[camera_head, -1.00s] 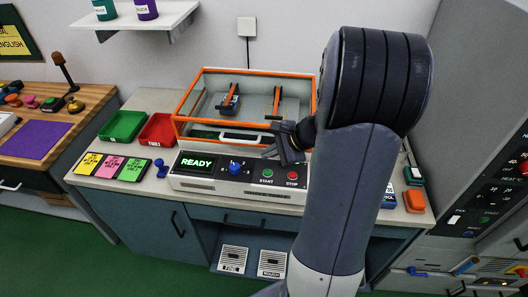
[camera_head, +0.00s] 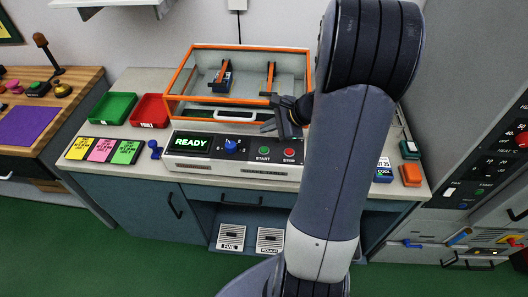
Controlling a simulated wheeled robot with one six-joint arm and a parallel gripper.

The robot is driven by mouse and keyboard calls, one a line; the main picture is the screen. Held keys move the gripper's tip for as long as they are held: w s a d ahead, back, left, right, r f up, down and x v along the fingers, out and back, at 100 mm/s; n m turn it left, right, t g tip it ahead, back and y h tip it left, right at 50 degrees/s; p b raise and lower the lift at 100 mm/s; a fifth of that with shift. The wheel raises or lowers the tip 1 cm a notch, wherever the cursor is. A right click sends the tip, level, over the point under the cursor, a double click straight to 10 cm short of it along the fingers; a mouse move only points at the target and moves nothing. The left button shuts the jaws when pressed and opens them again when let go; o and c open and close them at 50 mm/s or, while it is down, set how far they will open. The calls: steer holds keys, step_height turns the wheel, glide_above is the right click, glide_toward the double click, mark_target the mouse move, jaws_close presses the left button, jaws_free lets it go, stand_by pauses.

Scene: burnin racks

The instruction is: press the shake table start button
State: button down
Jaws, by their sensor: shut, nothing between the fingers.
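The shake table's control panel (camera_head: 200,160) is a white box on the bench, with a green READY display (camera_head: 191,143) and a blue knob (camera_head: 231,146). The green START button (camera_head: 264,150) sits right of the knob, with the red STOP button (camera_head: 289,153) beside it. My gripper (camera_head: 270,128) is shut and empty. In the picture it shows just above the START button, over the panel's back edge. I cannot tell its exact height. My arm hides the bench to the right of the panel.
The orange-framed shake table enclosure (camera_head: 238,47) stands behind the panel. Green (camera_head: 112,107) and red (camera_head: 150,110) trays, three coloured cards (camera_head: 101,150) and a blue object (camera_head: 154,149) lie left. An orange box (camera_head: 410,174) lies right, near a grey cabinet (camera_head: 460,110).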

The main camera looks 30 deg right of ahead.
mark_target(268, 150)
steer(key=shift+f+b, duration=2.2)
steer(key=shift+f, duration=0.9)
steer(key=shift+f, duration=0.15)
steer(key=shift+f+b, duration=0.25)
steer(key=shift+b, duration=0.2)
steer(key=shift+f+b, duration=0.45)
steer(key=shift+r, duration=0.1)
steer(key=shift+r+p, duration=0.65)
steer(key=shift+r, duration=0.15)
steer(key=shift+r+p, duration=1.9)
steer(key=shift+r, duration=0.55)
steer(key=shift+r, duration=0.1)
